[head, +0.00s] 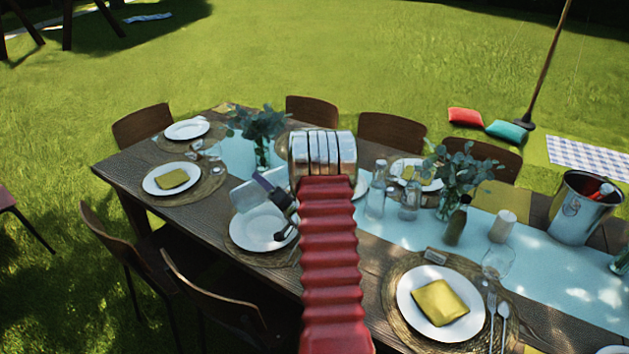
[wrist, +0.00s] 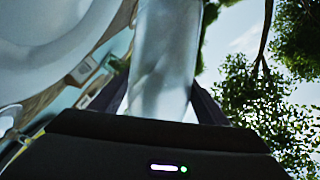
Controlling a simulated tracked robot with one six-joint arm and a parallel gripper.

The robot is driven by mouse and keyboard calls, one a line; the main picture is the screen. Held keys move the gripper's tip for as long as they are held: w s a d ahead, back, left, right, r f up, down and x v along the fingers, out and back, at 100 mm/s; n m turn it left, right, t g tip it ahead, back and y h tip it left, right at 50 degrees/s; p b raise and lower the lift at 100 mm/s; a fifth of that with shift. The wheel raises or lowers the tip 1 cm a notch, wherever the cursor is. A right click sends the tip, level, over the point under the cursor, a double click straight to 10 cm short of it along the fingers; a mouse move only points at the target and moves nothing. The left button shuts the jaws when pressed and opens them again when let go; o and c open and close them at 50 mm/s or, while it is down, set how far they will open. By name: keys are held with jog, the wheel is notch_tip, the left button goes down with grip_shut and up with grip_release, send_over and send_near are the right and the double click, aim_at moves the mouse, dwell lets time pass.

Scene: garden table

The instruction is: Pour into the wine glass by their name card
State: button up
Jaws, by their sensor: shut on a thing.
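My gripper (head: 268,190) is over the near-left plate in the head view, partly hidden by my arm. It is shut on a clear, pale glass vessel (head: 246,196), which looks tilted well over. In the wrist view the vessel (wrist: 166,50) fills the space between the dark fingers; its mouth and contents cannot be made out. A wine glass (head: 497,262) stands at the near-right place setting, by a small name card (head: 435,256). More stemmed glass (head: 212,152) shows at the far-left setting. A small card (wrist: 83,70) shows in the wrist view; its writing is unreadable.
Plates (head: 262,228) and (head: 440,302) lie on the table with folded yellow napkins on several.

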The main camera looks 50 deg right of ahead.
aim_at(273, 180)
notch_tip(273, 180, up, 2)
jog(key=shift+r+m+t, duration=0.25)
jog(key=shift+m+t, duration=0.05)
jog(key=shift+m, duration=0.5)
jog(key=shift+s+d+r+m+t, duration=0.2)
jog(key=shift+d+r+m+t, duration=0.1)
jog(key=shift+r+m, duration=0.35)
jog(key=shift+r+h, duration=0.25)
jog(key=shift+h, duration=0.15)
jog(key=shift+s+d+r+m+t+p, duration=0.15)
jog(key=shift+r+m+p, duration=0.2)
jog(key=shift+r+m, duration=0.2)
jog(key=shift+s+d+r+m+t+p, duration=0.15)
jog(key=shift+r+m+p, duration=0.15)
jog(key=shift+r+m, duration=0.2)
jog(key=shift+w+r+h, duration=0.1)
jog(key=shift+r+h, duration=0.05)
jog(key=shift+h, duration=0.15)
notch_tip(273, 180, down, 2)
jog(key=shift+w+a+f+n, duration=0.1)
jog(key=shift+w+n, duration=0.05)
jog(key=shift+n, duration=0.65)
jog(key=shift+w+a+f+n+g+y, duration=0.2)
jog(key=shift+a+f+n+g+y, duration=0.1)
jog(key=shift+f+n, duration=0.25)
jog(key=shift+w+a+f+n+g+y, duration=0.15)
jog(key=shift+f+n+g+y, duration=0.15)
jog(key=shift+f+n, duration=0.25)
